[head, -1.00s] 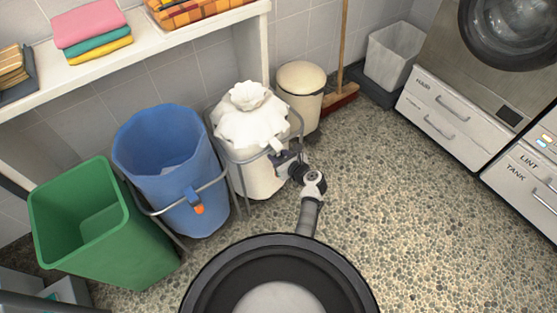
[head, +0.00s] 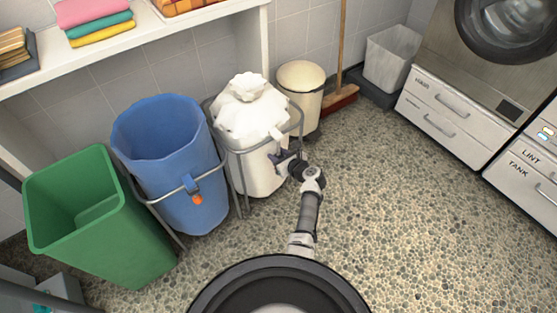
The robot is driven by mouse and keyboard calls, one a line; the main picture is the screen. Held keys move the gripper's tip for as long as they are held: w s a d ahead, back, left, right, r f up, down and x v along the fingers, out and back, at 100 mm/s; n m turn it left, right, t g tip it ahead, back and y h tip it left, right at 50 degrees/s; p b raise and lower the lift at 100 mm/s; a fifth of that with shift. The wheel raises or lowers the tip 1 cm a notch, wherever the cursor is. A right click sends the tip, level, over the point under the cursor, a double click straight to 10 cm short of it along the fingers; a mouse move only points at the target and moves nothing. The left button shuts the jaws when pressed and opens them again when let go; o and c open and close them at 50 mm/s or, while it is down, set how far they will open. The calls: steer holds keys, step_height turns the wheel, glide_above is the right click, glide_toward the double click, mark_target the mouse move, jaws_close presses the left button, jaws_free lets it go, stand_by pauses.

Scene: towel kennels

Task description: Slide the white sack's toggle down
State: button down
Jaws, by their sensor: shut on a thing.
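The white sack (head: 262,175) hangs in a grey metal frame, its top gathered into a ruffled peak (head: 248,88). My gripper (head: 279,155) is at the sack's front right side, just below the frame's rim. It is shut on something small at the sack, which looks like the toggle. The jaws hide most of it, so its exact position cannot be told. A small pale strip (head: 275,132) shows just above the jaws.
An open blue sack (head: 180,195) with an orange-tipped toggle (head: 197,200) stands left of the white sack, and a green bin (head: 110,235) farther left. A cream bin (head: 302,95) and broom (head: 340,95) stand behind. The speckled floor at right is clear.

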steer(key=shift+d+f+b, duration=0.1)
steer(key=shift+f+b, duration=0.2)
steer(key=shift+f, duration=0.15)
steer(key=c, duration=0.9)
jaws_free()
steer(key=shift+s+d+r+p, duration=0.3)
steer(key=shift+s+r+p, duration=0.25)
steer(key=shift+p, duration=0.25)
steer(key=shift+p+v, duration=4.5)
steer(key=shift+v, duration=1.6)
steer(key=shift+s+f, duration=0.1)
steer(key=shift+f, duration=0.05)
